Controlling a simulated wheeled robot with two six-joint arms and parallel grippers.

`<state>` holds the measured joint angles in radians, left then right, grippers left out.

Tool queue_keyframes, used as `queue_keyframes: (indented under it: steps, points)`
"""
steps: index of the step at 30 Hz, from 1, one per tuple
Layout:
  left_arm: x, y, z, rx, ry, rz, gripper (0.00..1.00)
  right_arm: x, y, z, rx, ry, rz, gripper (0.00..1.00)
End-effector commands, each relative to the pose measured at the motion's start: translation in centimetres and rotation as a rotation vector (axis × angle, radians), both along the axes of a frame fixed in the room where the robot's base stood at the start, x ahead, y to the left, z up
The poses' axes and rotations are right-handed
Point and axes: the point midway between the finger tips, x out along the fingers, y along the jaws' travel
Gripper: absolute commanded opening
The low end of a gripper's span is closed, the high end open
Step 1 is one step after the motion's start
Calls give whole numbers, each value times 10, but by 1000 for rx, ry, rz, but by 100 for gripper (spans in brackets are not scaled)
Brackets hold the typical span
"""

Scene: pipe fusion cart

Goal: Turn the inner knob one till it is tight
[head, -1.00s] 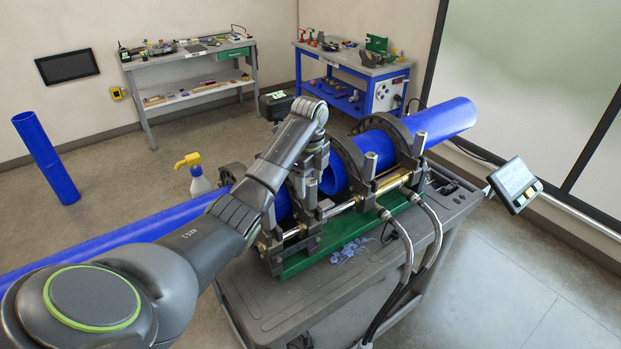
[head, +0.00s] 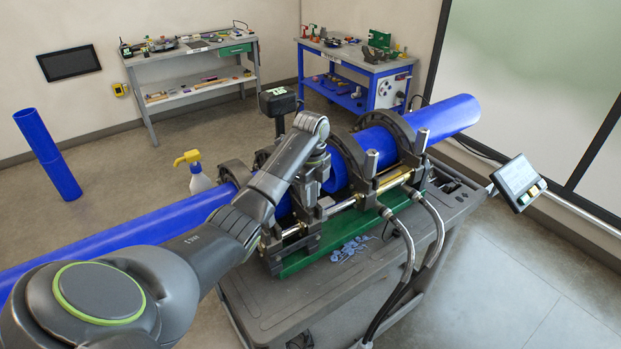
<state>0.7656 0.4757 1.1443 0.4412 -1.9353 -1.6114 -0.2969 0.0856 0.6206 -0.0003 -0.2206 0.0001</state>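The fusion machine holds two blue pipes, one on the left (head: 130,228) and one on the right (head: 443,117), in dark ring clamps (head: 397,139). Silver knob posts stand upright on the right-hand clamps, one on the inner clamp (head: 371,162) and one on the outer clamp (head: 420,142). My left gripper (head: 312,190) points down over the inner clamp on the left side of the machine. Its fingertips and any knob beneath it are hidden among the clamp parts, so I cannot tell whether it grips anything. My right gripper is out of view.
The machine's green base (head: 300,260) sits on a grey cart (head: 262,312) with blue shavings (head: 352,248) on top. Hoses (head: 437,235) hang at the front. A spray bottle (head: 197,175) stands behind the left pipe, and a control screen (head: 517,182) is at right.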

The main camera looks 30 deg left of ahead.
Motion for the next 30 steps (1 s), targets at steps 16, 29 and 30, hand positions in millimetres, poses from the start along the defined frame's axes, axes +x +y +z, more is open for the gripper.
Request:
queue_keyframes:
  steps: [16,29,30]
  points:
    - [1,3,2,6,-6,-244,7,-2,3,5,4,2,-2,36]
    - [1,3,3,8,-7,-346,7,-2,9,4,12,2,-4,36]
    - [1,3,3,8,-7,-385,7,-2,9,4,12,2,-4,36]
